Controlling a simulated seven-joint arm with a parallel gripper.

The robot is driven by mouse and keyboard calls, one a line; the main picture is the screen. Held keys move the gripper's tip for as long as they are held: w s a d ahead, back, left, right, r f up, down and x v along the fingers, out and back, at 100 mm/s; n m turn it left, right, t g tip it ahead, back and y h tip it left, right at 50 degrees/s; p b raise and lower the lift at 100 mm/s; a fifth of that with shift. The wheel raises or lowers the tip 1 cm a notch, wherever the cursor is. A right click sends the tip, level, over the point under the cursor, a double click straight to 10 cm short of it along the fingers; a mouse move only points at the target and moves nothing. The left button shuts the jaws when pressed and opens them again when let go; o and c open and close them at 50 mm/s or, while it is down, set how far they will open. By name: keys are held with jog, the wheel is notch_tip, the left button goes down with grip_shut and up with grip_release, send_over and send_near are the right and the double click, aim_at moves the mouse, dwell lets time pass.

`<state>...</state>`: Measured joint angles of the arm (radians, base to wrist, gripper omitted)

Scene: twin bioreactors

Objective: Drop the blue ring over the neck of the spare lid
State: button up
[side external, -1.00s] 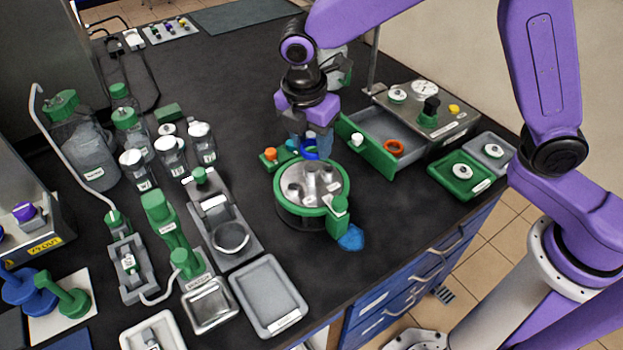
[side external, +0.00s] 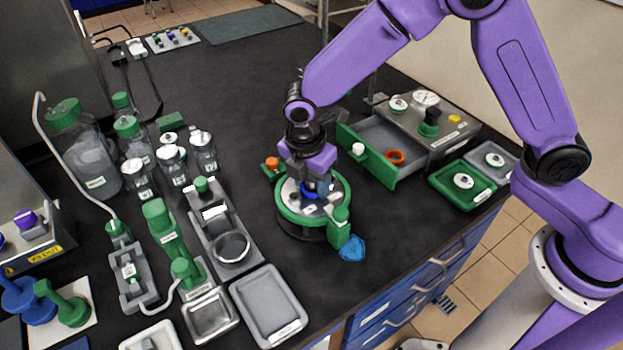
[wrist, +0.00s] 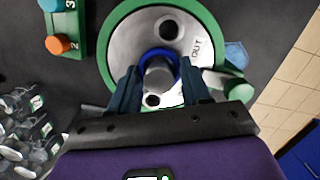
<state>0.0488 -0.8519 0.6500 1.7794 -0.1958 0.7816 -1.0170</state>
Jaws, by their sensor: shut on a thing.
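The spare lid is a round metal plate with a green rim (side external: 285,212) and several openings and necks. It fills the upper middle of the wrist view (wrist: 113,50). My gripper (side external: 314,186) is above the lid, with both dark fingers (wrist: 160,92) shut on the blue ring (wrist: 172,56). The ring also shows low between the fingers in the side view (side external: 318,189). In the wrist view a grey neck (wrist: 158,76) shows within the ring's outline. Whether the ring is around the neck or still above it, I cannot tell. The fingers hide part of the lid.
A green block with an orange plug (wrist: 58,44) sits beside the lid. A blue crumpled piece (side external: 352,248) lies at its front. An open drawer (side external: 377,138) with an orange ring (side external: 395,157) is to the right. A grey tray (side external: 268,305) is at the front left.

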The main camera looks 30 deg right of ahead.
aim_at(307, 193)
jog(key=shift+f, duration=0.15)
jog(key=o, duration=1)
jog(key=r, duration=0.4)
jog(key=a+r, duration=0.1)
jog(key=r, duration=0.7)
jog(key=shift+s+a+r, duration=0.15)
jog(key=shift+s+a, duration=0.15)
jog(key=shift+s, duration=0.05)
jog(key=s+d+m, duration=0.3)
jog(key=s+d, duration=0.4)
jog(key=s, duration=0.1)
jog(key=s+d+m+y, duration=0.1)
jog(key=s+d+m, duration=0.2)
jog(key=s+d, duration=0.4)
jog(key=s+d+m+y, duration=0.1)
jog(key=s+d+m, duration=0.3)
jog(key=s+d, duration=0.3)
jog(key=shift+s+d, duration=0.1)
jog(key=shift+s, duration=1.3)
